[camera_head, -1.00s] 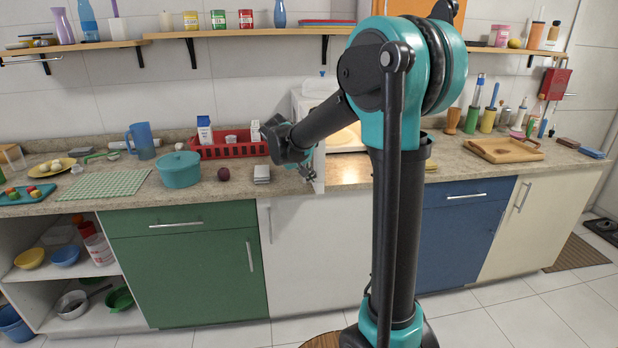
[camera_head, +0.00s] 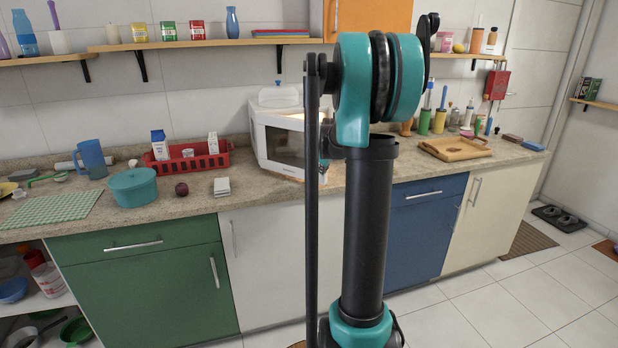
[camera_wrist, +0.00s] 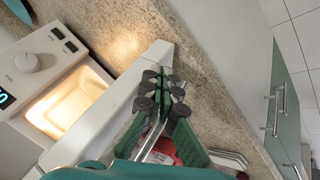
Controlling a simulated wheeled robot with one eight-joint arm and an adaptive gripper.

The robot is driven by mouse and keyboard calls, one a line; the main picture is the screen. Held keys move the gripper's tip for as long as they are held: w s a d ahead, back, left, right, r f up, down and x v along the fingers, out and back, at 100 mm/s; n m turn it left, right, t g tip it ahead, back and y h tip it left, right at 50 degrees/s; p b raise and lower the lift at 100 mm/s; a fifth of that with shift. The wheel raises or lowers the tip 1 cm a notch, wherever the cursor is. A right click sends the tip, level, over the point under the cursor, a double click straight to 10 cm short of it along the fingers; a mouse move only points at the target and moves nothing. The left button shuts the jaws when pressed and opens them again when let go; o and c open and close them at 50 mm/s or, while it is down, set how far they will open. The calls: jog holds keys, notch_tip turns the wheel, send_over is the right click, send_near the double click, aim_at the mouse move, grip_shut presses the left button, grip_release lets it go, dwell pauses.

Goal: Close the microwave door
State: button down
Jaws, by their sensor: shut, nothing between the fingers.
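The white microwave (camera_head: 275,105) stands on the counter in the head view, partly behind my arm. Its door (camera_head: 284,146), with a dark window, is partly open, and light shows above its top edge. In the wrist view the lit cavity of the microwave (camera_wrist: 66,104) shows beside the control panel with its knob. The door (camera_wrist: 108,112) stands out as a white slab with a gap to the cavity. My gripper (camera_wrist: 163,92) is shut and empty, close along the outer side of the door. I cannot tell if it touches. In the head view my arm hides it.
The counter (camera_head: 240,195) holds a red basket (camera_head: 190,160), a teal pot (camera_head: 133,188) and a small white stack (camera_head: 222,187) left of the microwave. A wooden tray (camera_head: 455,149) lies to the right. Shelves run above.

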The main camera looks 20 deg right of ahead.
jog(key=w+d+n+y, duration=0.1)
jog(key=w+d, duration=0.2)
jog(key=w+d+n+y, duration=0.1)
jog(key=w+d+n, duration=0.1)
jog(key=w+d, duration=0.1)
jog(key=w+d+n, duration=0.1)
jog(key=w+d, duration=0.1)
jog(key=w, duration=0.1)
jog(key=shift+w+d+n+y, duration=0.3)
jog(key=shift+w+d+y, duration=0.1)
jog(key=w+d+n, duration=0.1)
jog(key=w, duration=0.1)
jog(key=w+d+n+y, duration=0.1)
jog(key=w, duration=0.2)
jog(key=w+d+n+y, duration=0.1)
jog(key=w, duration=0.2)
jog(key=shift+w+d+g, duration=0.15)
jog(key=shift+w+g, duration=0.1)
jog(key=shift+g, duration=0.15)
jog(key=shift+w+d+n, duration=0.15)
jog(key=shift+w+n, duration=0.35)
jog(key=shift+w, duration=0.5)
